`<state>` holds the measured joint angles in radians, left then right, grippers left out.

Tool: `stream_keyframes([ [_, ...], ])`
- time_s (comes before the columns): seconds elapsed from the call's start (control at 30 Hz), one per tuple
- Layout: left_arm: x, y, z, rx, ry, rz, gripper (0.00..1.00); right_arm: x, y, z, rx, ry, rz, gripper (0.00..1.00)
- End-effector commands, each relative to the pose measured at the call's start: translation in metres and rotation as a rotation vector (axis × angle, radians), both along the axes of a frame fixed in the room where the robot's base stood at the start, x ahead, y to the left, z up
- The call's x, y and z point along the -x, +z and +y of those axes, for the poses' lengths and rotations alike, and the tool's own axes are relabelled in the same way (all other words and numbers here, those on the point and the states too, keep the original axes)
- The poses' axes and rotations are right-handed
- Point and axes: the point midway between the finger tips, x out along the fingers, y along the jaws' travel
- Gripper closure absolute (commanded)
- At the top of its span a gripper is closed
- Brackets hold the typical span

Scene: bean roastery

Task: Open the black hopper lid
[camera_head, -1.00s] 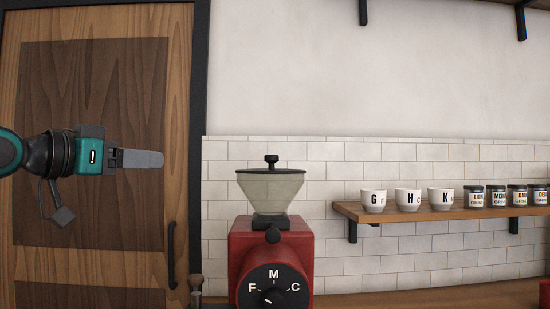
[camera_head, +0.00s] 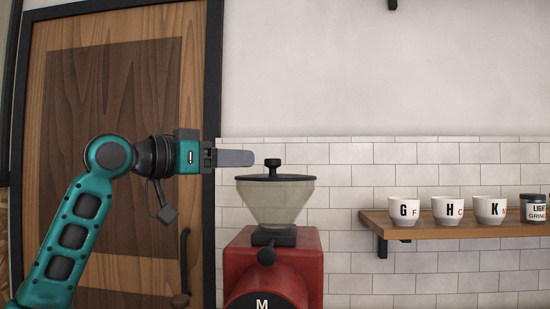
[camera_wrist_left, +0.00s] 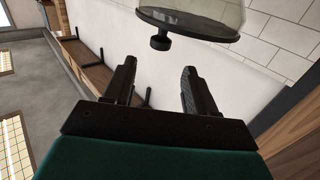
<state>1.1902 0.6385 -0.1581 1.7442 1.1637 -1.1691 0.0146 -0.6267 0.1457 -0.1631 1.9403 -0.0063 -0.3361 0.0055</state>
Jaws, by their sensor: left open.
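The black hopper lid (camera_head: 288,178) lies flat on the clear hopper (camera_head: 275,203) of the red grinder (camera_head: 272,262), with a round black knob (camera_head: 273,163) on its top. My left gripper (camera_head: 236,158) is level with the knob, a little to its left and apart from it. In the left wrist view the lid (camera_wrist_left: 190,24) and its knob (camera_wrist_left: 160,43) show at the top, beyond the two fingers of the open, empty gripper (camera_wrist_left: 157,85). My right gripper is not in view.
A wooden shelf (camera_head: 445,230) on the tiled wall to the right holds white cups (camera_head: 447,210) and a dark jar (camera_head: 533,208). A wooden door (camera_head: 120,90) with a dark handle (camera_head: 184,262) is behind my left arm. The space above the lid is clear.

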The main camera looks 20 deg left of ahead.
Motion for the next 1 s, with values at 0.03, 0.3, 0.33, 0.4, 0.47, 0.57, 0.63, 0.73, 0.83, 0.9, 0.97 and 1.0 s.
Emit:
stream_keyframes([
  [0.03,-0.009,0.003,-0.007,0.003,-0.004,0.003,0.44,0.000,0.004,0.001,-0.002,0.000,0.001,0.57],
  [0.3,-0.055,0.003,-0.037,0.002,-0.002,0.002,0.44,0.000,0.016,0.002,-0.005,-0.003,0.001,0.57],
  [0.33,-0.059,0.002,-0.040,0.002,-0.001,0.002,0.44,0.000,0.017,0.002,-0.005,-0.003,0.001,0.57],
  [0.4,-0.067,0.002,-0.045,0.002,-0.001,0.001,0.44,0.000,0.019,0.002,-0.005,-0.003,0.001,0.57],
  [0.47,-0.073,0.002,-0.048,0.001,0.000,0.002,0.44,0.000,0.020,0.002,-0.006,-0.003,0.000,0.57],
  [0.57,-0.079,0.001,-0.052,0.002,0.000,0.001,0.44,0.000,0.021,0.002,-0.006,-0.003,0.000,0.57],
  [0.63,-0.081,0.001,-0.053,0.000,0.001,0.000,0.44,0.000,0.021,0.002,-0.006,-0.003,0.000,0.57],
  [0.73,-0.082,0.000,-0.054,0.000,0.001,0.000,0.44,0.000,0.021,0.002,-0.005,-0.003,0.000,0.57],
  [0.83,-0.082,0.000,-0.054,0.000,0.001,0.000,0.44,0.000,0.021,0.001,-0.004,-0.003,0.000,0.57],
  [0.9,-0.081,0.000,-0.054,0.000,0.001,0.000,0.44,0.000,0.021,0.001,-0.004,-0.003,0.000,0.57],
  [0.97,-0.081,0.000,-0.054,0.000,0.001,0.000,0.49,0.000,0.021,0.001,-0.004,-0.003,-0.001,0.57],
  [1.0,-0.081,0.000,-0.054,0.000,0.001,0.000,0.53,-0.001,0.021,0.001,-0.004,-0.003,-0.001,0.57],
])
